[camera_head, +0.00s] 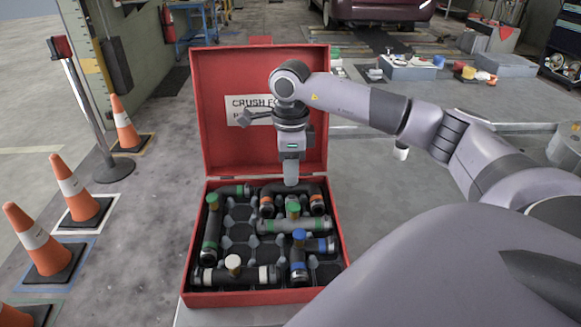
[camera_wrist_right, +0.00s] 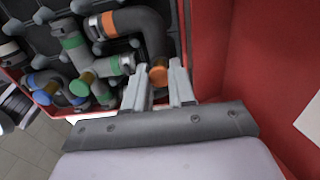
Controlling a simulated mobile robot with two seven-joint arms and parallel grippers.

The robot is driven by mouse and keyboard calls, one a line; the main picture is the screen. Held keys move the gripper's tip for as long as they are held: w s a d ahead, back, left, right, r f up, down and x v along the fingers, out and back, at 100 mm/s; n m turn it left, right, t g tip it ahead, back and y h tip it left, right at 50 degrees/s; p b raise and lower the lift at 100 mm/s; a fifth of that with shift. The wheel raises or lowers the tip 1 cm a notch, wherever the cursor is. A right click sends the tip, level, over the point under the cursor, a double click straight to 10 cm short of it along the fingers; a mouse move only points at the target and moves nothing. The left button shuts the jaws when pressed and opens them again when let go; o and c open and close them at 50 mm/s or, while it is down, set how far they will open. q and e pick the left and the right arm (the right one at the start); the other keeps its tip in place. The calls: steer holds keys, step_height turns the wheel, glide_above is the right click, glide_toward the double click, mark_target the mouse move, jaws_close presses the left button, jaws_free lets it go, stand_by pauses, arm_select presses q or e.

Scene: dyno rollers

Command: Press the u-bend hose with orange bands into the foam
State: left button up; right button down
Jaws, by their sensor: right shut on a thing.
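The dark u-bend hose with orange bands (camera_head: 306,188) lies at the back right of the foam (camera_head: 240,228) in the open red case, its two banded ends facing the front. How deep the hose sits in the foam is hard to tell. My left gripper is not in view.
The red case (camera_head: 344,250) has its lid raised behind my gripper. A green-banded hose (camera_head: 280,226) lies just in front of the u-bend; several other fittings with green, blue and white bands fill the foam. Traffic cones (camera_head: 70,188) stand at left.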

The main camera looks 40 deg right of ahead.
steer(key=shift+f, duration=0.15)
steer(key=c, duration=0.9)
jaws_free()
steer(key=shift+o, duration=0.2)
step_height(320, 180, up, 6)
steer(key=shift+r, duration=0.6)
steer(key=shift+r, duration=0.1)
